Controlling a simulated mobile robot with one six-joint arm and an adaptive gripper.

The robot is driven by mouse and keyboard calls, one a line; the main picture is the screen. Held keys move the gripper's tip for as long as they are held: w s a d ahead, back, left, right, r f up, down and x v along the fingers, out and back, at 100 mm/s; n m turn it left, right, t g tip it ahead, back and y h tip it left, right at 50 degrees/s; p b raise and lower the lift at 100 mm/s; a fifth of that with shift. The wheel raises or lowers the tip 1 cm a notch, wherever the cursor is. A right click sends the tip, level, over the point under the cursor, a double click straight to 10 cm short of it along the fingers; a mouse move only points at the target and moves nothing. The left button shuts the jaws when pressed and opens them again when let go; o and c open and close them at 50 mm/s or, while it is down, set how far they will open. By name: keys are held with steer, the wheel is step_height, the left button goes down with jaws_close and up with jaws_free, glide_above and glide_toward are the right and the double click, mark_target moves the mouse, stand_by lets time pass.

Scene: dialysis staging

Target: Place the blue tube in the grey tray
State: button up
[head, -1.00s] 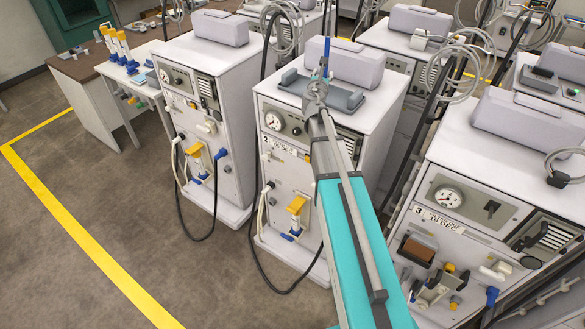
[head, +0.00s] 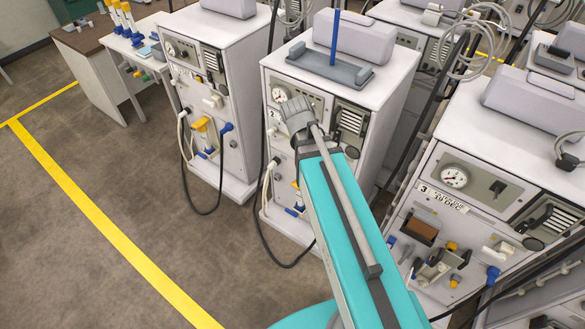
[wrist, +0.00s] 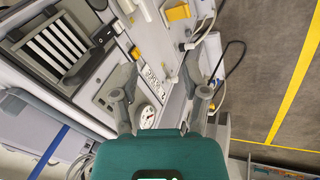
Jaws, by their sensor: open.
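The blue tube (head: 335,38) stands upright on top of the machine numbered 2, its lower end within the outline of the grey tray (head: 350,77). No gripper part touches it. The tube also shows as a blue bar at the lower left of the wrist view (wrist: 48,152). My gripper is open and empty in the wrist view (wrist: 163,95), its two fingers wide apart in front of the machine's gauge panel. In the head view my wrist is below and left of the tray, before the machine's front; the fingertips are hidden there.
The machine numbered 3 (head: 455,205) stands close on the right, another machine (head: 225,60) on the left. A grey box (head: 352,37) sits behind the tray. Black hoses hang at the machine fronts. Open floor (head: 120,190) lies to the left.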

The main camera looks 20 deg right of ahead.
steer(key=s+a+f+m+g+y, duration=0.1)
steer(key=s+a+m+g+y, duration=0.1)
steer(key=s+a, duration=0.5)
steer(key=shift+s+a+f+m+g+y, duration=0.15)
steer(key=shift+s+a+m+g+y, duration=0.15)
steer(key=shift+m+y, duration=0.45)
steer(key=shift+w, duration=0.1)
